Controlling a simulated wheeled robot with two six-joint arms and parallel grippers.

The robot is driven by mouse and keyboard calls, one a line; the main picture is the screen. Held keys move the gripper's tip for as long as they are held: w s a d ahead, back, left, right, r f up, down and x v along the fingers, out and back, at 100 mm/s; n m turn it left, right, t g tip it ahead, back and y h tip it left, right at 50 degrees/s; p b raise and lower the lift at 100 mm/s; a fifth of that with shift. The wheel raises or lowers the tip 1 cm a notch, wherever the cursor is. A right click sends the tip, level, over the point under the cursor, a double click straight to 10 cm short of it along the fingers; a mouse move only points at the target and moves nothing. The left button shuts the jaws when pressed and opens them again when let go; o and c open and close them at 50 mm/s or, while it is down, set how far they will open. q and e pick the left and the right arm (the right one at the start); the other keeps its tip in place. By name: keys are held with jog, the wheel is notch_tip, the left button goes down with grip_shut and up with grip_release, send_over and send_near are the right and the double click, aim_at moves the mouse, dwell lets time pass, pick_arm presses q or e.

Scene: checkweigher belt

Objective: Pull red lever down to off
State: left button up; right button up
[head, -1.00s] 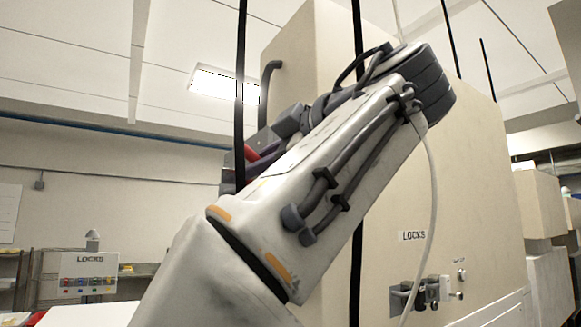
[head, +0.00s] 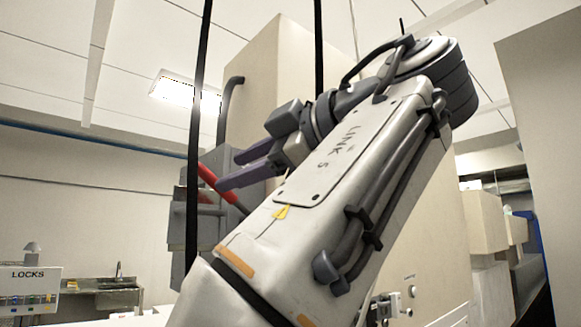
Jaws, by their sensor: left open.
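The red lever (head: 221,185) sticks out from a grey switch box (head: 214,218) on the side of the tall cream cabinet. It slants from upper left to lower right, and its lower end is partly hidden behind my arm. My left gripper (head: 226,168) has two dark purple fingers, spread apart and pointing left. They are close to the lever and overlap it in the picture; I cannot tell whether they touch it. Nothing shows held between them. My right gripper is not in view.
The tall cream cabinet (head: 253,80) stands behind my arm. Black vertical posts (head: 198,90) stand in front of it. A LOCKS station (head: 28,284) is at the lower left, beside a steel sink bench (head: 118,296). More cream cabinets stand at right.

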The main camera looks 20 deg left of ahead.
pick_arm(q)
jog(key=shift+p+v, duration=0.4)
jog(key=shift+v, duration=1.6)
jog(key=shift+f, duration=0.1)
